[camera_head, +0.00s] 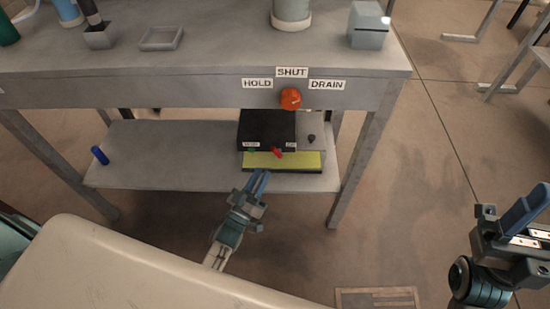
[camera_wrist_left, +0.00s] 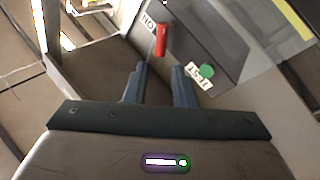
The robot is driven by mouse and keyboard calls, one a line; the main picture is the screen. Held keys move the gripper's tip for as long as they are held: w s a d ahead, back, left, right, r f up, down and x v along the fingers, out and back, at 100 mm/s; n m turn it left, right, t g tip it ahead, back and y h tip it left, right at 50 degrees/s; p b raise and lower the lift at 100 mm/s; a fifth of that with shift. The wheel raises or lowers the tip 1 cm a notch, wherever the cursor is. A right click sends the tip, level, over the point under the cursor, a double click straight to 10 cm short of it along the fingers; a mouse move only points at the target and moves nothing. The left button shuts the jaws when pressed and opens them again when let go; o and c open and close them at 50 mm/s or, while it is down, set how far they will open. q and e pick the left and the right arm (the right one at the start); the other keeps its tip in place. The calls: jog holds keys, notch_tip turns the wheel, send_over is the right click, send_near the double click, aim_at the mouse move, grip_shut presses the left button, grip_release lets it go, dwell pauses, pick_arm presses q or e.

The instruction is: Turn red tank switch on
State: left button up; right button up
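A dark box (camera_head: 267,128) with a yellow front strip (camera_head: 280,160) sits on the lower shelf. Its front carries a red switch lever (camera_head: 277,152), also large in the left wrist view (camera_wrist_left: 161,40), and a green button (camera_head: 251,151) by a small label that seems to read TEST (camera_wrist_left: 200,77). My left gripper (camera_head: 260,181) is just in front of and below the box. In the left wrist view its two fingers (camera_wrist_left: 159,78) are apart with nothing between them, and the red lever lies beyond the fingertips, not touching. My right gripper (camera_head: 525,212) is at the far right, away from the box; its opening is unclear.
The table (camera_head: 200,90) overhangs the lower shelf (camera_head: 165,165). An orange knob (camera_head: 290,99) with HOLD, SHUT and DRAIN labels is on the table's front edge. A blue cylinder (camera_head: 100,155) is at the shelf's left. A table leg (camera_head: 362,160) stands right of the box.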

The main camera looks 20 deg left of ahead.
aim_at(277, 153)
pick_arm(q)
jog(key=x, duration=0.7)
jog(key=shift+b, duration=0.35)
jog(key=shift+f, duration=0.15)
grip_shut()
